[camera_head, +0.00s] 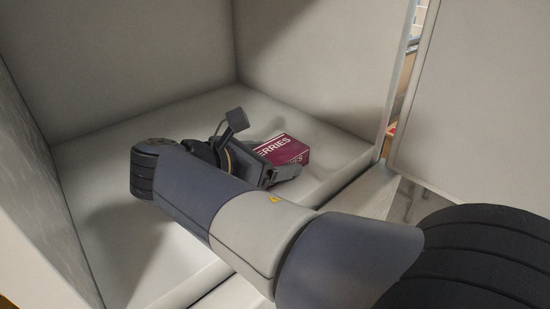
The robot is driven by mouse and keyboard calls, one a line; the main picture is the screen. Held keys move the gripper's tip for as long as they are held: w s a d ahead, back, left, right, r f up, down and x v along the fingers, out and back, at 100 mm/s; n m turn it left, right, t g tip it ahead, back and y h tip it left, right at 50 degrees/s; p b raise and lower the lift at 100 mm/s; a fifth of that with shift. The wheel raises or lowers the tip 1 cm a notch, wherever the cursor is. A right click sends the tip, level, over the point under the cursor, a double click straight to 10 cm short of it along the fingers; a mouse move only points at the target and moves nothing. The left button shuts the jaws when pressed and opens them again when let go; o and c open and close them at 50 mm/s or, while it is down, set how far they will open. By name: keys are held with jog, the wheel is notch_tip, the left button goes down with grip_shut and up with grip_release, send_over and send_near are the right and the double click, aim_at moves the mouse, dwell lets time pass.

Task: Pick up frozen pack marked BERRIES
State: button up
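The maroon pack (287,150) lies on the floor of a pale, open compartment. White letters reading "ERRIES" show on its top, and its left end is hidden behind my gripper. My gripper (262,147) is at the pack's left end with its two fingers spread apart. One finger is up and to the left of the pack, and the other is in front of the pack's near side. I cannot tell whether either finger touches it.
The compartment floor (150,235) is bare around the pack. Pale walls (130,60) stand at the left, back and right. A pale door or panel (480,100) stands at the right. The compartment's front edge (365,190) runs below it.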

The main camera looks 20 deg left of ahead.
jog(key=c, duration=1)
